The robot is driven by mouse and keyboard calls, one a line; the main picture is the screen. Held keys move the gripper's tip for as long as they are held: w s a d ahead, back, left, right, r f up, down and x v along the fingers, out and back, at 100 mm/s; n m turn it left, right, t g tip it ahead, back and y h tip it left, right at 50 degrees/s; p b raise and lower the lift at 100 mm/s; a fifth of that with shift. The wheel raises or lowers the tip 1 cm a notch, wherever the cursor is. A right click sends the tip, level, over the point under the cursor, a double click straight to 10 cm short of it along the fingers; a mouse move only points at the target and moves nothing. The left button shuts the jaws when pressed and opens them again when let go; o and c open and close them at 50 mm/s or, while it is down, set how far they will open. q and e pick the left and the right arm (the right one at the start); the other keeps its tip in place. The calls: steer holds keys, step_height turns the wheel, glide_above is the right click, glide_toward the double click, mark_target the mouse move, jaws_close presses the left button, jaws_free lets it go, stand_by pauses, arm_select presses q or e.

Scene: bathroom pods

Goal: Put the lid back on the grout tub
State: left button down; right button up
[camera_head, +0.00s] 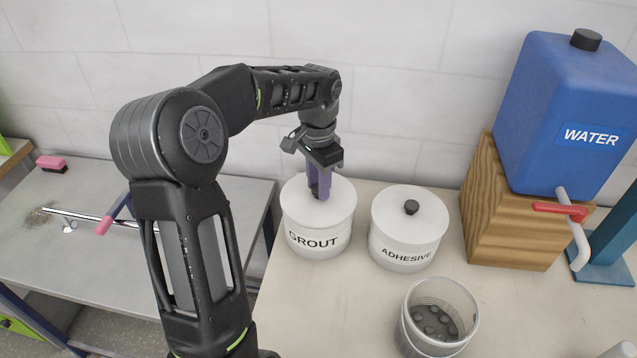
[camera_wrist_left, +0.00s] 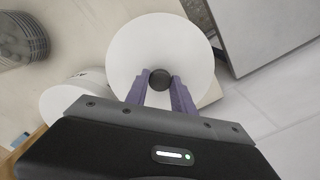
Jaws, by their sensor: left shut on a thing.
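The grout tub (camera_head: 318,243) is white with the word GROUT on its side and stands on the bench beside the adhesive tub. Its white lid (camera_head: 340,198) is on top of the tub and looks level; I cannot tell whether it is fully seated. My left gripper (camera_head: 320,192) points straight down at the lid's middle. In the left wrist view the gripper (camera_wrist_left: 160,82) is shut on the lid's dark round knob (camera_wrist_left: 160,79), and the round white lid (camera_wrist_left: 160,40) hides the tub below. My right gripper is not in view.
The adhesive tub (camera_head: 405,245), lidded with a black knob, stands close on the right. A clear container with dark lumps (camera_head: 440,320) is in front. A blue water tank (camera_head: 570,110) sits on a wooden block (camera_head: 510,240) at right. A grey table (camera_head: 70,240) is at left.

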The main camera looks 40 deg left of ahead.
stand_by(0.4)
arm_select(q)
steer(key=c, duration=1)
jaws_free()
steer(key=shift+o, duration=0.3)
steer(key=o, duration=0.4)
steer(key=shift+o, duration=0.2)
steer(key=shift+r, duration=0.1)
steer(key=shift+r+p, duration=1.95)
steer(key=shift+r, duration=1.4)
